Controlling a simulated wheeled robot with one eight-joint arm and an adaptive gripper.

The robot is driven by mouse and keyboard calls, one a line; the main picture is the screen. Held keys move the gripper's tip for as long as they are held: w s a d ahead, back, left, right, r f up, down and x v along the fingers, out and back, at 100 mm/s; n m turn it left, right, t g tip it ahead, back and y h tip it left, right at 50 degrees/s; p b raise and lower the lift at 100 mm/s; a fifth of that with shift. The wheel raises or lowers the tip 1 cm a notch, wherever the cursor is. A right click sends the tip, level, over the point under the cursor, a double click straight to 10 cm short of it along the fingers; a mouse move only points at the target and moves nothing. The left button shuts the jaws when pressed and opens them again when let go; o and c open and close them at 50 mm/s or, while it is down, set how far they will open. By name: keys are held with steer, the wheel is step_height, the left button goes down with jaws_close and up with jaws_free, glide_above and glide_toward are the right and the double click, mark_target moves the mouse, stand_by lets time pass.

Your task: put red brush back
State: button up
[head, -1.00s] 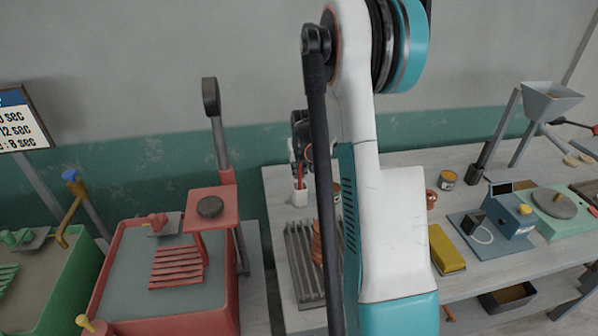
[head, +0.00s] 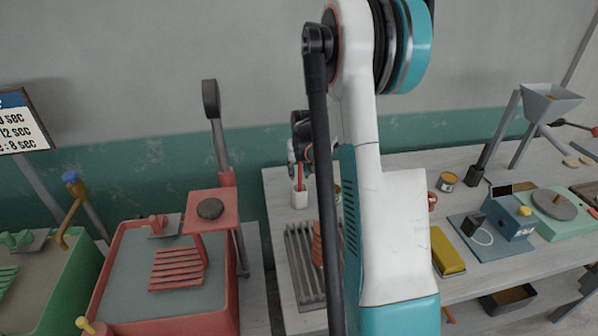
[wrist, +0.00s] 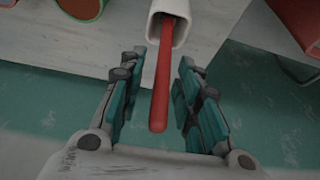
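The red brush (wrist: 163,85) stands in a white cup (wrist: 173,12), its handle sticking out of the mouth. My gripper (wrist: 162,65) is open, with one finger on each side of the handle and a gap visible on both sides. The brush's lower part is hidden inside the cup. In the head view the red brush (head: 299,178) shows as a thin red stick above the white cup (head: 299,197) at the back left of the wooden table. My gripper (head: 302,140) is just above it, partly hidden by my arm.
A grey slatted rack (head: 300,250) and stacked terracotta pots (head: 317,245) stand in front of the cup. A red basin (head: 125,270) is to the left. A yellow block (head: 447,250) and a blue scale (head: 510,222) are to the right.

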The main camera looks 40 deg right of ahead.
steer(key=p+v, duration=0.1)
steer(key=v, duration=1)
steer(key=shift+p, duration=0.35)
